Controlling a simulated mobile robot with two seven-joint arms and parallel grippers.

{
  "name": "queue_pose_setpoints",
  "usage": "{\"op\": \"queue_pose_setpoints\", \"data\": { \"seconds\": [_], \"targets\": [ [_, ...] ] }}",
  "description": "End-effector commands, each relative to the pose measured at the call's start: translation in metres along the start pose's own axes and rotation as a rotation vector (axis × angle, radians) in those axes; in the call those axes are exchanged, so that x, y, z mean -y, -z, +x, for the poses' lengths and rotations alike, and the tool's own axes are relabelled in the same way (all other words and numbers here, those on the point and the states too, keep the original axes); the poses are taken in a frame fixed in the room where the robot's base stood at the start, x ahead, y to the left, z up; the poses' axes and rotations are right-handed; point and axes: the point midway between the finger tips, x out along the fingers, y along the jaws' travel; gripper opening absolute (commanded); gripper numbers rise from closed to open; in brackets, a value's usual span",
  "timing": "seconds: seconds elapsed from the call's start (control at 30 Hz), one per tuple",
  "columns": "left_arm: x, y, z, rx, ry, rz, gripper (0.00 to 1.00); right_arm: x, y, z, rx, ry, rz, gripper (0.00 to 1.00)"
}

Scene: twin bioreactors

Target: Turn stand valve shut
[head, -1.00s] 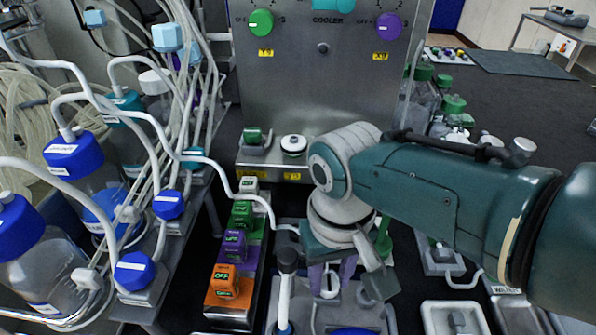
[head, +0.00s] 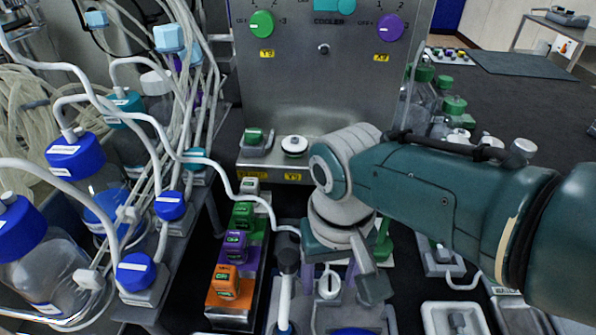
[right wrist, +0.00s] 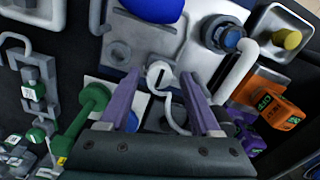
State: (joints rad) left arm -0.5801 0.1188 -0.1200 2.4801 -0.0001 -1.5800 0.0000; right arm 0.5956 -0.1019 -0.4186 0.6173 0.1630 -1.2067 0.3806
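A small round white valve knob (head: 328,287) with a dark slot mark sits on the grey stand in front of the cooler, low in the head view. It also shows in the right wrist view (right wrist: 159,74), with a pale tube curving away below it. My right gripper (right wrist: 160,80) points down over the stand with its two purple fingers apart, one on each side of the knob in the picture. The fingers appear clear of the knob, and nothing is held. In the head view, my arm partly hides this gripper (head: 335,272). My left gripper is not in view.
A column of orange (head: 228,285), purple and green switches stands left of the stand. A dark-capped post (head: 287,260) and tubing rise close by. The cooler panel (head: 320,95) stands behind. Blue-capped bottles (head: 75,155) with looping tubes crowd the left.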

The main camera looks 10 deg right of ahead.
Motion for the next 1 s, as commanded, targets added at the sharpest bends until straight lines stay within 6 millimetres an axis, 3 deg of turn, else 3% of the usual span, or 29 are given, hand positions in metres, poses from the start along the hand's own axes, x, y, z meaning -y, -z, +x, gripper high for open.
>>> {"op": "queue_pose_setpoints", "data": {
  "seconds": [0.33, 0.7, 1.0],
  "targets": [
    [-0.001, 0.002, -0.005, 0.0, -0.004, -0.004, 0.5, 0.0, 0.0, -0.006, 0.0, -0.001, -0.001, 0.69],
    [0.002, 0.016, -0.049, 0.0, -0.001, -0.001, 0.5, 0.0, 0.0, -0.077, -0.002, 0.001, -0.001, 0.69],
    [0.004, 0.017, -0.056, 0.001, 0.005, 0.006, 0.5, 0.0, 0.0, -0.1, 0.001, -0.001, -0.001, 0.69]
  ]
}}
